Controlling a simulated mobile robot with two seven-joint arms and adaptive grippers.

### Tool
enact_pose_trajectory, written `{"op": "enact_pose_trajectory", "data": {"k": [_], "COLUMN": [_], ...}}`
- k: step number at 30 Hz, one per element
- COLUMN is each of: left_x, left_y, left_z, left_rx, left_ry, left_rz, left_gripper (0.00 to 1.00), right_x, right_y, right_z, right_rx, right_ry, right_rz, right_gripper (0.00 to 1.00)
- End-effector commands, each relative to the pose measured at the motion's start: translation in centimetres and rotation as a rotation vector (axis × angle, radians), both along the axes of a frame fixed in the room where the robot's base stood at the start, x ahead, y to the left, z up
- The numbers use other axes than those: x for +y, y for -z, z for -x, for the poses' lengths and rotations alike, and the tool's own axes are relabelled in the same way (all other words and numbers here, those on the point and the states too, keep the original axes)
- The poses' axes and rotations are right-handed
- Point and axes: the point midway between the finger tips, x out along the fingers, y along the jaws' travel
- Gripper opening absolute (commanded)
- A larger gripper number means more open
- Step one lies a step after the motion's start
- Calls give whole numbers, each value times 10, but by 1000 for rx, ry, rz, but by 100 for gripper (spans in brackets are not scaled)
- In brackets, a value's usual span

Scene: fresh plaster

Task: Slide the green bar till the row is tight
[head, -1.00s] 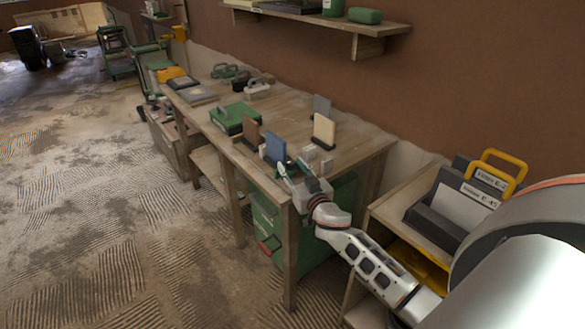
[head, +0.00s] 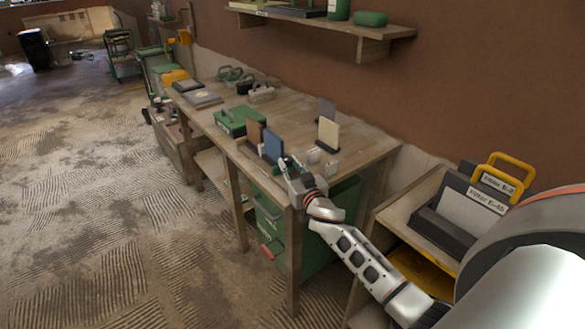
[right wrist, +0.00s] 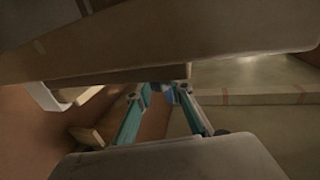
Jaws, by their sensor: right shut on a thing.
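My right gripper (head: 284,162) is low over the near right edge of the workbench, at the base of an upright blue panel (head: 273,145). Its teal fingers also show in the right wrist view (right wrist: 164,92), a little apart, with a bit of blue between their tips. The gripper is shut on the blue panel. An upright brown panel (head: 254,132) stands just left of the blue one. A cream panel (head: 328,132) and a grey panel (head: 326,110) stand apart to the right. I cannot make out a separate green bar; the fingers hide the contact.
A green case (head: 236,119) lies left of the brown panel on the workbench (head: 290,103). A low shelf with filter boxes (head: 467,210) stands at right. A wall shelf (head: 385,32) hangs above.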

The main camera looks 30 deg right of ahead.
Motion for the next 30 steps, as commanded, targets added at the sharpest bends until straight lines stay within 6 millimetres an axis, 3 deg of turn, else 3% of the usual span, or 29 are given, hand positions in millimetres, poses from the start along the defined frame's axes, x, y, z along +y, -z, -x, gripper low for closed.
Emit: {"op": "enact_pose_trajectory", "data": {"k": [4,5,7,20,30], "left_x": [0,0,0,1,1], "left_y": [-1,-1,-1,2,1], "left_z": [-1,-1,-1,-1,0], "left_rx": [-2,-2,-2,1,1], "left_ry": [-1,-1,-1,0,-1], "left_rz": [0,0,0,-2,-1], "left_gripper": [84,84,84,84,84], "right_x": [0,0,0,1,12], "right_y": [-2,-2,-2,0,0], "right_z": [0,0,0,6,64], "right_rx": [-2,-2,-2,0,-1], "right_ry": [0,0,0,0,0], "right_rz": [-1,0,0,-1,-3], "right_gripper": [0,23,38,38,38]}}
